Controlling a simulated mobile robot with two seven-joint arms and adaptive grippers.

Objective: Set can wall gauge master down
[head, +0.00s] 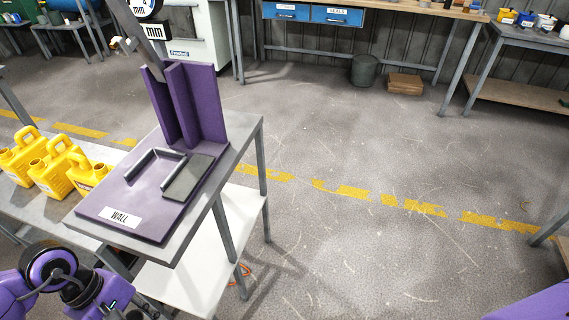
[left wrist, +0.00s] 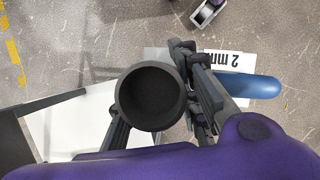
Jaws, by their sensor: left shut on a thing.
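In the left wrist view my left gripper (left wrist: 196,95) is shut on a piece with a white "2 mm" label (left wrist: 235,62) and a rounded blue part (left wrist: 255,87), taken as the wall gauge master. The fingers cover part of it; floor shows behind. A dark round cup-shaped part (left wrist: 150,97) fills the middle, close to the camera; I cannot tell what it belongs to. In the head view a purple board (head: 125,190) marked "WALL" lies on a grey stand, with a dark angled frame (head: 152,166) and a flat grey pad (head: 187,178). Neither gripper is identifiable in the head view.
Yellow jerry cans (head: 55,172) stand on a bench at left. A white shelf (head: 190,260) is below the stand.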

